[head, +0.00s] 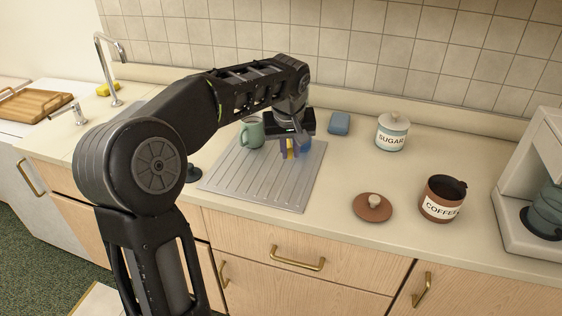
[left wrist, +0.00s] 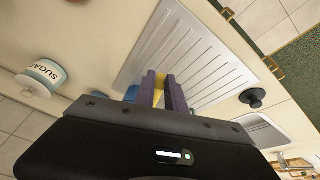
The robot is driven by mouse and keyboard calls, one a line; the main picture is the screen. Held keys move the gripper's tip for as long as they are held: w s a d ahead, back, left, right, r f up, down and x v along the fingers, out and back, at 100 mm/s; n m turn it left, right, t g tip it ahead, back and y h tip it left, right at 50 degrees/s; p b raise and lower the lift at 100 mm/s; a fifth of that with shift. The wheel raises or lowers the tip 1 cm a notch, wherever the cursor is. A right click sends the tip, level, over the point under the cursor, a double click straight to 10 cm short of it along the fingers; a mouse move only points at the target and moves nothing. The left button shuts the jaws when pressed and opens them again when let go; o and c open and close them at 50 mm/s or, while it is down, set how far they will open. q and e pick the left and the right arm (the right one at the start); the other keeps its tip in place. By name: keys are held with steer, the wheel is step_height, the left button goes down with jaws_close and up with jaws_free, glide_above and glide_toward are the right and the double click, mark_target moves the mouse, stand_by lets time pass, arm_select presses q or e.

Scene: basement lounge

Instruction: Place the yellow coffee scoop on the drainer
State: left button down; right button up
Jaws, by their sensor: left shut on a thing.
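The yellow coffee scoop (head: 290,149) is mostly hidden between the purple fingers of my left gripper (head: 295,148). In the left wrist view only a small yellow part of the scoop (left wrist: 160,84) shows between the fingers (left wrist: 162,92), which are shut on it. The drainer (head: 225,177) is a pale ribbed board on the counter, and it also shows in the left wrist view (left wrist: 205,65). My left gripper is over the drainer's back right part. I cannot tell whether the scoop touches the drainer. My right gripper is not in view.
A green mug (head: 252,132) stands at the drainer's back edge, close to the gripper. A blue sponge (head: 339,123), a sugar jar (head: 391,133), a brown lid (head: 373,206) and an open coffee jar (head: 442,199) are to the right. The drainer's front part is clear.

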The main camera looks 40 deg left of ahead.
arm_select(q)
steer(key=shift+s+r, duration=0.1)
steer(key=shift+s, duration=0.15)
steer(key=shift+w+f+p, duration=0.1)
steer(key=shift+f+p, duration=0.2)
steer(key=shift+f, duration=3)
steer(key=shift+f, duration=1.75)
steer(key=shift+f, duration=0.2)
steer(key=c, duration=1.4)
jaws_free()
